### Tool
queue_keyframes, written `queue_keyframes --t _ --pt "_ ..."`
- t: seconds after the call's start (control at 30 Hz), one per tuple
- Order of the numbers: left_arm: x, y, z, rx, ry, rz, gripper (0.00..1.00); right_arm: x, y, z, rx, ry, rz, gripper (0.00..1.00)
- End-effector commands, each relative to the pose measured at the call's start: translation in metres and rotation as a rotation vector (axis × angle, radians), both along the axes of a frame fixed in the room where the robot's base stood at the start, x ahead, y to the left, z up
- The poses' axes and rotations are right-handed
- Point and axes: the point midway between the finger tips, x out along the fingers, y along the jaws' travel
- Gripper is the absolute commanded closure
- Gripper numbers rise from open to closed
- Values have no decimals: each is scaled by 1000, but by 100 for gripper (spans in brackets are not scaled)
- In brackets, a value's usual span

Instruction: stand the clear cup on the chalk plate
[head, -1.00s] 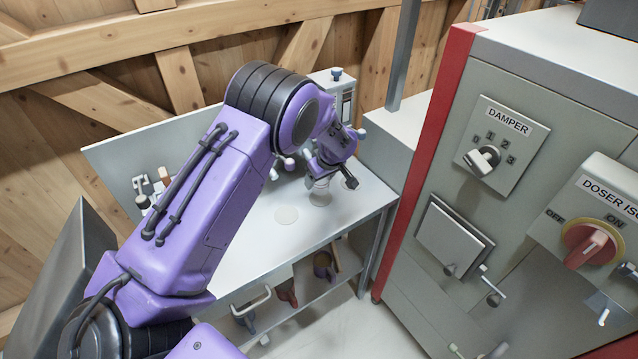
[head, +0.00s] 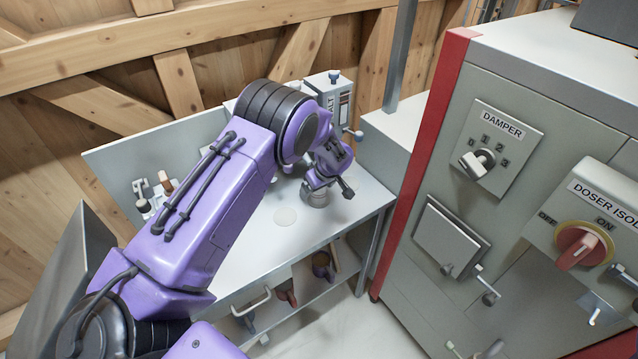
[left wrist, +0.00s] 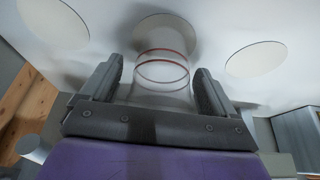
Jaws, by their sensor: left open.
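The clear cup (left wrist: 162,72), see-through with thin reddish rings, is between the fingers of my left gripper (left wrist: 160,80) in the left wrist view. The fingers are open, one on each side, with gaps to the cup. In the head view my left gripper (head: 327,190) is low over the bench, and the cup (head: 318,201) shows under it. Pale round discs lie on the bench: one just beyond the cup (left wrist: 166,32), one at right (left wrist: 256,58), one at left (left wrist: 52,14). I cannot tell which is the chalk plate. The cup's base contact is unclear. My right gripper is out of view.
The metal bench (head: 262,240) is clear around a pale disc (head: 286,216). A grey box with a knob (head: 334,90) stands behind my gripper. Small handled items (head: 150,195) are at the back left. The red-edged cabinet (head: 450,235) bounds the right.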

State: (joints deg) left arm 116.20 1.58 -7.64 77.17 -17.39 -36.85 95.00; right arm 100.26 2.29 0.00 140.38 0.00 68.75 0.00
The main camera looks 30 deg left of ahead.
Motion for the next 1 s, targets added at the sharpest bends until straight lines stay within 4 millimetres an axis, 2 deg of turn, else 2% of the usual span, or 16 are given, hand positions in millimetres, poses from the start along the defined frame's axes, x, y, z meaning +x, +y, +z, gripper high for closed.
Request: queue_keyframes --t 0.13,0.4,0.5,0.7,0.9,1.0 --pt "-3 -10 24 2 -5 -1 11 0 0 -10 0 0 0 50" --pt "-13 -34 87 2 -5 -2 11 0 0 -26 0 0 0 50" --pt "-15 -39 102 2 -3 -1 11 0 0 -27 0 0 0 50" --pt "-17 -42 112 1 0 0 11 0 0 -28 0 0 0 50" --pt "-17 -43 111 0 -1 -1 11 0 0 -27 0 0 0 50" --pt "-20 -46 105 -18 6 -24 11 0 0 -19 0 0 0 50"
